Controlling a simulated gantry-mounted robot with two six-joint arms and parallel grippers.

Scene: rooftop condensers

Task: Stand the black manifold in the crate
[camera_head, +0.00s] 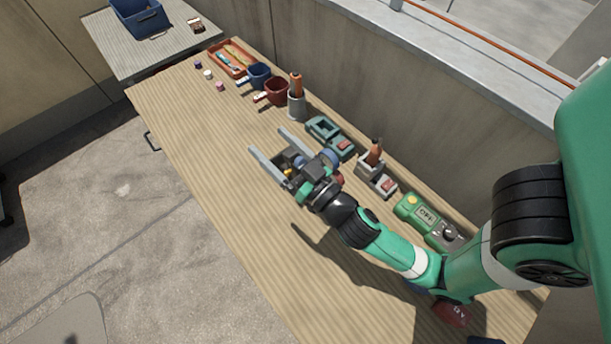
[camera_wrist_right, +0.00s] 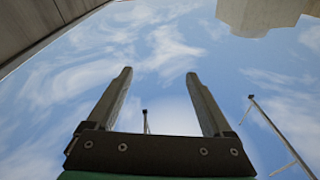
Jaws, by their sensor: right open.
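My right gripper (camera_head: 267,142) is open above the middle of the wooden bench in the head view, its two grey fingers spread toward the upper left. A blue crate (camera_head: 152,25) stands on a separate table at the top left, partly cut off by the frame's edge. I cannot pick out the black manifold with certainty. My left gripper is not in view.
The wooden bench (camera_head: 200,125) has free room along its left side.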

